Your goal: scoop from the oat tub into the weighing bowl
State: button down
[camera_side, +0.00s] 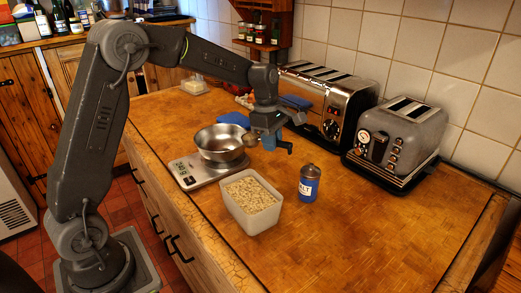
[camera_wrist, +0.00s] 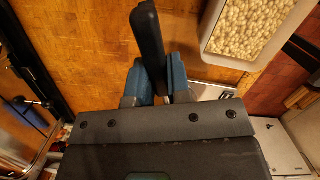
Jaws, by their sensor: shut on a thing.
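The oat tub (camera_side: 237,216) is a white square tub of pale oats at the front of the counter. It also shows at upper right in the wrist view (camera_wrist: 228,60). The steel weighing bowl (camera_side: 222,153) stands on a flat digital scale (camera_side: 190,177) behind and left of the tub. My gripper (camera_side: 271,143) is beside the bowl's right rim, above the counter. Its blue fingers (camera_wrist: 160,78) are shut on the black handle of the scoop (camera_wrist: 148,35). The scoop's head is not clear in either view, so I cannot tell whether it holds oats.
A blue salt shaker (camera_side: 309,187) stands right of the tub. A long chrome toaster (camera_side: 330,105) and a grey toaster (camera_side: 398,140) line the tiled wall. A blue cloth (camera_side: 234,119) lies behind the bowl. The counter's front right is clear.

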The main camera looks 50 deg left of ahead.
jog(key=w+a+r+n+t+h, duration=0.1)
jog(key=a+h, duration=0.2)
jog(key=a, duration=0.4)
jog(key=shift+a+r+n+t, duration=0.3)
jog(key=shift+r+t, duration=0.1)
jog(key=shift+h, duration=0.3)
jog(key=shift+s+a+r+t+h, duration=0.3)
jog(key=shift+a+r+t+h, duration=0.3)
jog(key=shift+h, duration=0.45)
jog(key=shift+s+a+r+t+h, duration=0.35)
jog(key=shift+a+r+h, duration=0.3)
jog(key=shift+r+h, duration=0.35)
jog(key=shift+a, duration=0.1)
